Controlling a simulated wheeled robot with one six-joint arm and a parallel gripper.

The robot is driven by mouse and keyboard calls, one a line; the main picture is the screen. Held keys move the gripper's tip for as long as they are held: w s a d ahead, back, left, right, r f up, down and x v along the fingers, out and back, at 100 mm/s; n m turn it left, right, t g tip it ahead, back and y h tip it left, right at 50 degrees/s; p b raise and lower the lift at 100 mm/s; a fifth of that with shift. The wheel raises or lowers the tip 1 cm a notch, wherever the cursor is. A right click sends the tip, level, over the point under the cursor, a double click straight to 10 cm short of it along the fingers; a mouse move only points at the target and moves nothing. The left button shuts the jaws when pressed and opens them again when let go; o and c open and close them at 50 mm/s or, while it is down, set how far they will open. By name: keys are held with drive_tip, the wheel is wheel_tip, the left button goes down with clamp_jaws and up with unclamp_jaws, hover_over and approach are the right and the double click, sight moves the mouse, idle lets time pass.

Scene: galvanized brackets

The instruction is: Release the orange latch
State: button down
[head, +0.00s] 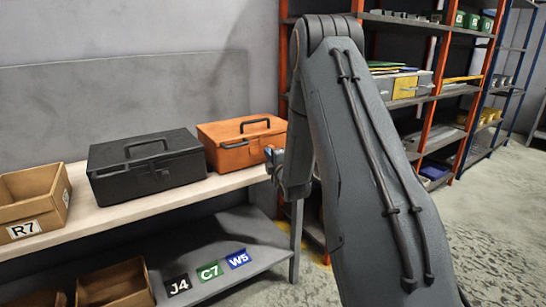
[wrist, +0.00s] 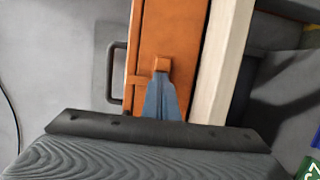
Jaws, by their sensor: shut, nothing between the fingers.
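The orange toolbox (head: 236,153) sits at the right end of the pale bench, its lid down and its dark handle on top. In the wrist view the orange box (wrist: 155,32) appears turned on its side. Its orange latch (wrist: 162,63) is a small block on the front face. My gripper (wrist: 161,78) is shut and empty, with its blue-grey fingertips right at the latch; I cannot tell whether they touch. In the head view my gripper (head: 270,156) is at the box's right front, and I cannot make out the latch there.
A black toolbox (head: 147,168) stands close left of the orange one. A cardboard bin (head: 38,212) marked R7 is farther left on the bench (head: 130,207). A lower shelf (head: 232,272) carries more bins and J4, C7, W5 labels. Orange-post racking (head: 433,130) stands behind my arm.

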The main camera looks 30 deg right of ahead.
drive_tip(key=shift+w+d, duration=0.1)
drive_tip(key=shift+d, duration=0.15)
drive_tip(key=shift+a, duration=0.1)
drive_tip(key=a, duration=0.2)
drive_tip(key=s+a, duration=0.1)
drive_tip(key=a, duration=0.1)
drive_tip(key=shift+a, duration=0.2)
drive_tip(key=s+a, duration=0.1)
drive_tip(key=s, duration=0.8)
drive_tip(key=shift+s+b, duration=0.15)
drive_tip(key=shift+b, duration=0.25)
